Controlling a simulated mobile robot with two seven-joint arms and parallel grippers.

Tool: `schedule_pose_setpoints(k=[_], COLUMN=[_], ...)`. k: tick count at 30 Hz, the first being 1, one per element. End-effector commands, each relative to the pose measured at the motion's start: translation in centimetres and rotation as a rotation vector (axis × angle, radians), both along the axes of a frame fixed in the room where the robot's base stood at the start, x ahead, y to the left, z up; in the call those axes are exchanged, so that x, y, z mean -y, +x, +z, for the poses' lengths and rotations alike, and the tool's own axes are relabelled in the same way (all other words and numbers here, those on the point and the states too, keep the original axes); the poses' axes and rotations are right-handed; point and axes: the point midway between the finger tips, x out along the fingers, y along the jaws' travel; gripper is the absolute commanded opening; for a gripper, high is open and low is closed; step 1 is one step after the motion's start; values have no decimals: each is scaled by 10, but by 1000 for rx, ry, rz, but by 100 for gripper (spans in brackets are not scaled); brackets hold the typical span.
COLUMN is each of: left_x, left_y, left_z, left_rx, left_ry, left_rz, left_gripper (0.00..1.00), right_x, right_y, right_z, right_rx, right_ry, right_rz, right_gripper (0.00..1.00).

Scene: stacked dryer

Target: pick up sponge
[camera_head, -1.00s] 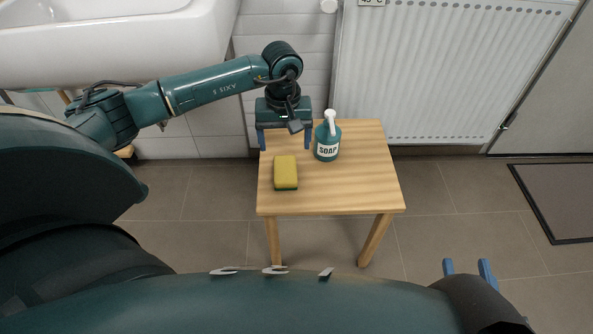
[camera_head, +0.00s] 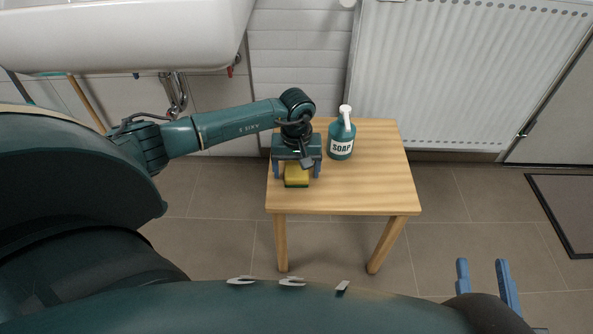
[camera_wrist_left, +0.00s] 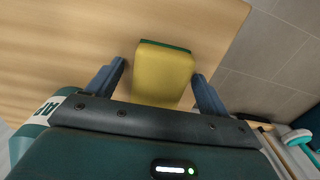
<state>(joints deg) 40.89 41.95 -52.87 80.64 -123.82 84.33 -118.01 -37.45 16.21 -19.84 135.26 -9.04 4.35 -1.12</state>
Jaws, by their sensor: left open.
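The yellow sponge (camera_head: 297,175) with a green underside lies flat on the small wooden table, near its left edge. My left gripper (camera_head: 297,176) is open above the sponge, with one blue finger on each side of it. In the left wrist view the sponge (camera_wrist_left: 163,72) lies between the spread fingers of the left gripper (camera_wrist_left: 160,82), with a gap on each side. The gripper hides the far part of the sponge in the head view. My right gripper (camera_head: 484,280) is at the lower right, its two blue fingers apart and nothing between them, away from the table.
The wooden table (camera_head: 365,185) also holds a teal soap bottle (camera_head: 341,138) with a white pump, just right of the left gripper. A white radiator (camera_head: 440,75) and a sink (camera_head: 120,35) are behind. The right and front of the tabletop are clear.

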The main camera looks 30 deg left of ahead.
Motion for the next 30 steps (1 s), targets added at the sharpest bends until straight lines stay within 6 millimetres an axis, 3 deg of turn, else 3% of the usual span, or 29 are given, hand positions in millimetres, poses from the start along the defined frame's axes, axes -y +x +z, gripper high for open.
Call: schedule_pose_setpoints(k=[6,23,30], left_x=[0,0,0], left_y=[0,0,0], left_z=[0,0,2], left_rx=[1,0,1], left_ry=[-1,0,0], left_rz=[0,0,0], left_gripper=[79,33,32], right_x=[0,-1,-1], right_y=[0,0,0], right_z=[1,2,3], right_rx=[-1,-1,-1], right_ry=[2,3,3], right_rz=[1,2,2], right_gripper=[36,36,36])
